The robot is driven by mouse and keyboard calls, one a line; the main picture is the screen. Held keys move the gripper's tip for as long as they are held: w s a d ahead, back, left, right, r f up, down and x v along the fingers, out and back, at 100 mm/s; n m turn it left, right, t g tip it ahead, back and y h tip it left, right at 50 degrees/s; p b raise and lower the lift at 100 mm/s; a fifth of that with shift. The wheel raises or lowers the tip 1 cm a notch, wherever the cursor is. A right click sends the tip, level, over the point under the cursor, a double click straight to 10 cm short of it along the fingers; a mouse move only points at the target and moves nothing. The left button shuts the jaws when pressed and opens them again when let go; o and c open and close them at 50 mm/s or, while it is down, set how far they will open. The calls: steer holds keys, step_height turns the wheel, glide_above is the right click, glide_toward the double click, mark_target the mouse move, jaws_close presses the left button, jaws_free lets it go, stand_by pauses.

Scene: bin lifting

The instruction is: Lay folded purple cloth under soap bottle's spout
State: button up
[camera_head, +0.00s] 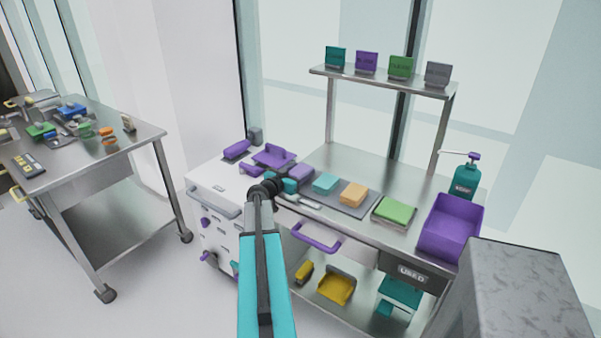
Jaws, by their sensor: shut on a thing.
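The folded purple cloth (301,172) is at the left end of a row of folded cloths on the steel table. My gripper (290,182) reaches it from the front left and is shut on it. The gripper partly hides the cloth's near side, and I cannot tell whether the cloth is lifted off the mat. The teal soap bottle (464,183) stands upright at the table's back right.
Teal (326,183) and orange (354,194) cloths lie on a grey mat (338,205). A green cloth (396,211) lies on a tray right of them. A purple bin (450,225) stands before the bottle. A shelf (385,81) rises behind. A white drawer cart (215,195) adjoins left.

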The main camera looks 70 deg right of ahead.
mark_target(295, 174)
steer(key=shift+f, duration=0.15)
steer(key=o, duration=1)
steer(key=shift+r+p, duration=0.2)
steer(key=shift+p, duration=1.25)
steer(key=shift+w+a+f+b, duration=0.1)
steer(key=shift+a+f+b, duration=0.1)
steer(key=shift+a+b, duration=0.25)
steer(key=shift+b+v, duration=0.9)
steer(key=shift+v, duration=0.4)
steer(key=shift+b+v, duration=1.7)
steer(key=shift+v, duration=3.5)
